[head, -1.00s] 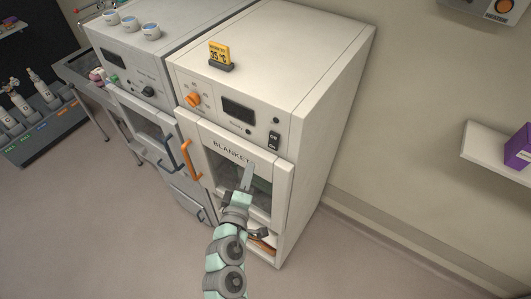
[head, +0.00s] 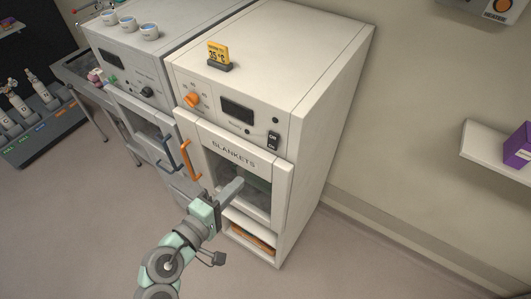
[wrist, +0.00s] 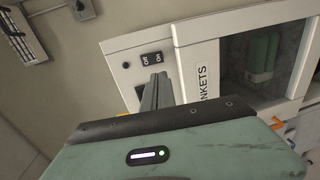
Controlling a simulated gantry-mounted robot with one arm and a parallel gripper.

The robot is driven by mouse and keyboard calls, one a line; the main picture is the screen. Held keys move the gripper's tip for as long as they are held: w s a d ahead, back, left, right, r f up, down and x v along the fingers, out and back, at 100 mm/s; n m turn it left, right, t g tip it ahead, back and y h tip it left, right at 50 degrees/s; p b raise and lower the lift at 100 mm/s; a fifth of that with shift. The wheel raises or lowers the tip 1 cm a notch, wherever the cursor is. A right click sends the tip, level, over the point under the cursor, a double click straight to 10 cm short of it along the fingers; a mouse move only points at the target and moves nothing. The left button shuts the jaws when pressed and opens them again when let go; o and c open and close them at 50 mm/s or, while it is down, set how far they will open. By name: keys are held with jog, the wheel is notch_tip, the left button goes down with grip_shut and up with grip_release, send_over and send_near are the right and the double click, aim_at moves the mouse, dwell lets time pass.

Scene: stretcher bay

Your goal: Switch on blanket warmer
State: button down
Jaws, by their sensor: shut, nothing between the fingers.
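The blanket warmer (head: 318,85) is the cream cabinet marked BLANKETS, with its door shut. Its black rocker switch (head: 273,141) sits at the right end of the control panel. The switch's ON and OFF marks show in the wrist view (wrist: 152,73), but I cannot tell which side is pressed. My gripper (head: 236,187) is shut and empty, in front of the door window, below and left of the switch. In the wrist view its fingers (wrist: 157,92) point toward the switch area. They look apart from the panel.
The warmer's panel also has an orange knob (head: 192,99) and a dark display (head: 237,110). An orange door handle (head: 190,160) juts out at the left. A yellow 35 °C card (head: 218,53) stands on top. A grey cabinet (head: 125,82) adjoins on the left. Open floor lies in front.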

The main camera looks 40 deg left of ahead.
jog(key=shift+w, duration=0.1)
jog(key=b, duration=0.2)
send_near(272, 148)
jog(key=x, duration=0.5)
jog(key=shift+w+r, duration=0.15)
jog(key=shift+w, duration=0.1)
jog(key=shift+w+a, duration=0.25)
jog(key=shift+w, duration=0.35)
jog(key=shift+f, duration=0.25)
